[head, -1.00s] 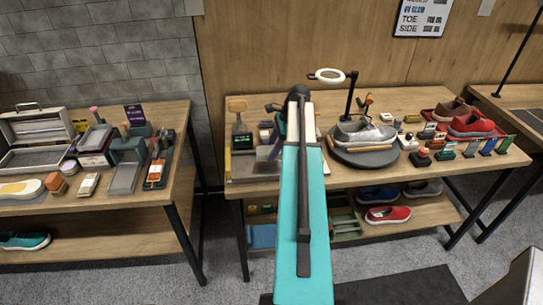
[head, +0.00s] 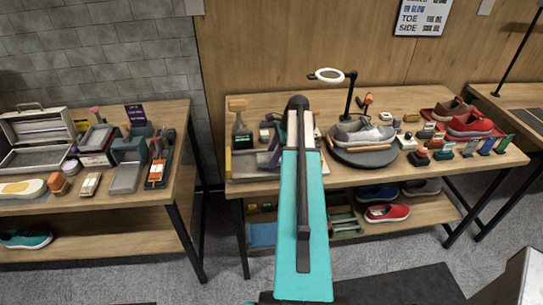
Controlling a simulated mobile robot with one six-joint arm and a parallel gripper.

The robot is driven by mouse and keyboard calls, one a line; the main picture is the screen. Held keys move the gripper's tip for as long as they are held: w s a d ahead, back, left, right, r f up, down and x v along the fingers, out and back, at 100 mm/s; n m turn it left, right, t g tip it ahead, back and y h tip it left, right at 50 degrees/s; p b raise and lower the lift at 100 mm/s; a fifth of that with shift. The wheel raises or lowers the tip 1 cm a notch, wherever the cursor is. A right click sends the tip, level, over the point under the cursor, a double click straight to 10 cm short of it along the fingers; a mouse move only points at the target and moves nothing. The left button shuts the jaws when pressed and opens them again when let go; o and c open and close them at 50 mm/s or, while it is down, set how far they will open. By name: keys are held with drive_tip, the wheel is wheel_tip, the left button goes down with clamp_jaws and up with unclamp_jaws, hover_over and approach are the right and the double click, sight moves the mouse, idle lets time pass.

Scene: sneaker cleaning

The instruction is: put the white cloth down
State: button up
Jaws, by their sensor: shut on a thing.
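My teal arm (head: 302,220) reaches forward over the front edge of the middle table and ends in a dark rounded joint (head: 298,103). My gripper is hidden behind this arm, so its jaws do not show. I cannot make out the white cloth; whatever is behind the arm is covered. The middle table (head: 470,158) carries a grey-white sneaker (head: 363,133) on a dark round turntable (head: 365,157), to the right of the arm.
A ring lamp (head: 327,75) stands behind the turntable. A brush on a stand (head: 241,125) is at left. A side table (head: 100,208) holds cases and tools.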

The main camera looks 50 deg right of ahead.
drive_tip(key=shift+s+f, duration=0.15)
drive_tip(key=shift+f, duration=0.4)
drive_tip(key=shift+s+a+f, duration=0.1)
drive_tip(key=shift+f, duration=0.05)
drive_tip(key=o, duration=1.1)
drive_tip(key=shift+f, duration=0.1)
drive_tip(key=shift+a, duration=0.1)
drive_tip(key=shift+d+r, duration=0.2)
drive_tip(key=shift+r, duration=0.45)
drive_tip(key=b+v, duration=0.1)
drive_tip(key=v, duration=0.3)
drive_tip(key=b+v, duration=0.1)
drive_tip(key=v, duration=0.3)
drive_tip(key=b+v, duration=0.1)
drive_tip(key=v, duration=0.3)
drive_tip(key=shift+w+r, duration=0.25)
drive_tip(key=shift+w, duration=0.05)
drive_tip(key=shift+r, duration=0.1)
